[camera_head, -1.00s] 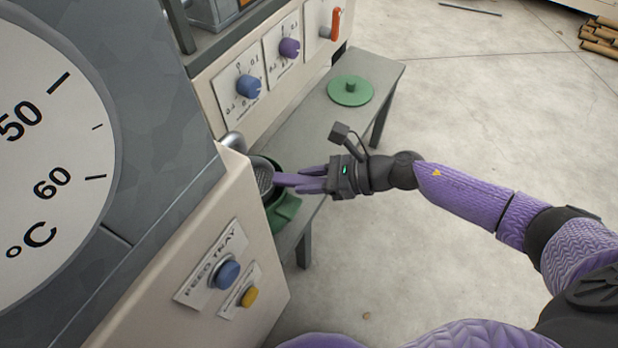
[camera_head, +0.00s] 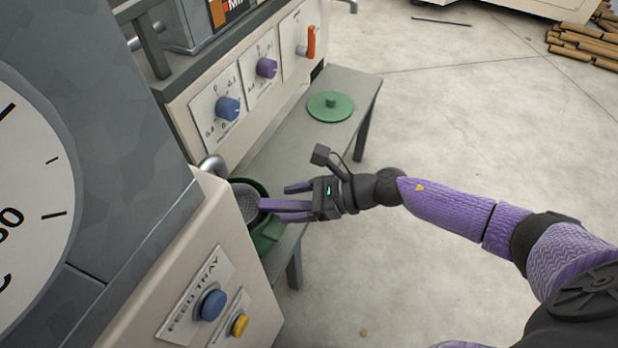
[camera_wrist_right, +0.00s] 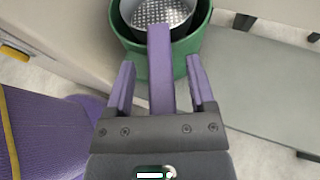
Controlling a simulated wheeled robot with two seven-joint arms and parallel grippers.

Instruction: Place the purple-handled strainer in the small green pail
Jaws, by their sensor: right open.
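The strainer's perforated metal bowl (camera_head: 246,198) sits inside the mouth of the small green pail (camera_head: 266,236). In the right wrist view the metal bowl (camera_wrist_right: 163,12) shows within the rim of the pail (camera_wrist_right: 160,66). Its purple handle (camera_wrist_right: 160,70) reaches out over the rim and lies between my right gripper's fingers. My right gripper (camera_wrist_right: 158,80) is open, with a gap on each side of the handle. In the head view the right gripper (camera_head: 290,197) is just right of the pail. My left gripper is not in view.
The pail stands on a grey bench (camera_head: 290,135) beside the machine. A green lid (camera_head: 330,106) lies farther along the bench. The machine's panel with a blue button (camera_head: 211,305) is close on the left. Open floor lies to the right.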

